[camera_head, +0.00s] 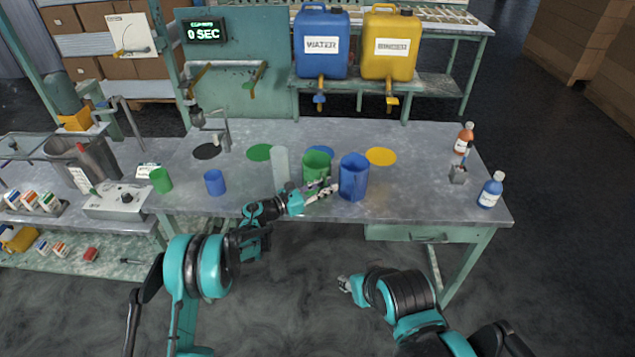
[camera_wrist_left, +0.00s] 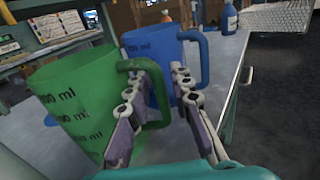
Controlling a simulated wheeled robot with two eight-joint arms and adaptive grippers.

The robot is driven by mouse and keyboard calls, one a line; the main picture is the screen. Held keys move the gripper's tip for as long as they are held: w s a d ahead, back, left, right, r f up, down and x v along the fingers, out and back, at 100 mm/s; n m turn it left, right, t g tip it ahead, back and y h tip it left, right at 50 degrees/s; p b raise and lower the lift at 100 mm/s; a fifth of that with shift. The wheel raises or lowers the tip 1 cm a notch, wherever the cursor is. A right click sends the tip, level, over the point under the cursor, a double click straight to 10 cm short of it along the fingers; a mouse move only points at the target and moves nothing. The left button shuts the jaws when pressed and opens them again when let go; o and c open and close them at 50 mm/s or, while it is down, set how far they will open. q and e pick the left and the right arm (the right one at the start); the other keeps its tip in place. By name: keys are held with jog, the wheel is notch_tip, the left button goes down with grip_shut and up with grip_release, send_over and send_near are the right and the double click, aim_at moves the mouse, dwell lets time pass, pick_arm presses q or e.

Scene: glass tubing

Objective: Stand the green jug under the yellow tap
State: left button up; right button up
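The green jug (camera_head: 316,168) stands upright on the table, left of the blue jug (camera_head: 353,178). In the left wrist view the green jug (camera_wrist_left: 70,105) shows large, its handle turned toward my left gripper (camera_wrist_left: 160,105). The fingers are apart, one on each side of the handle; I cannot tell whether they touch it. In the head view my left gripper (camera_head: 325,191) is at the jug's lower right. The yellow tap (camera_head: 391,102) hangs below the yellow container (camera_head: 390,45) at the back. My right gripper (camera_head: 345,284) is in front of the table, its fingers too small to judge.
The blue jug (camera_wrist_left: 165,65) stands close beside the green handle. A yellow disc (camera_head: 381,156) lies bare on the table, behind and right of the blue jug. A clear cylinder (camera_head: 281,167) stands left of the green jug. Bottles (camera_head: 490,190) stand at the right edge.

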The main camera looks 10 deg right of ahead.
pick_arm(q)
jog(key=shift+a+r, duration=0.1)
grip_shut()
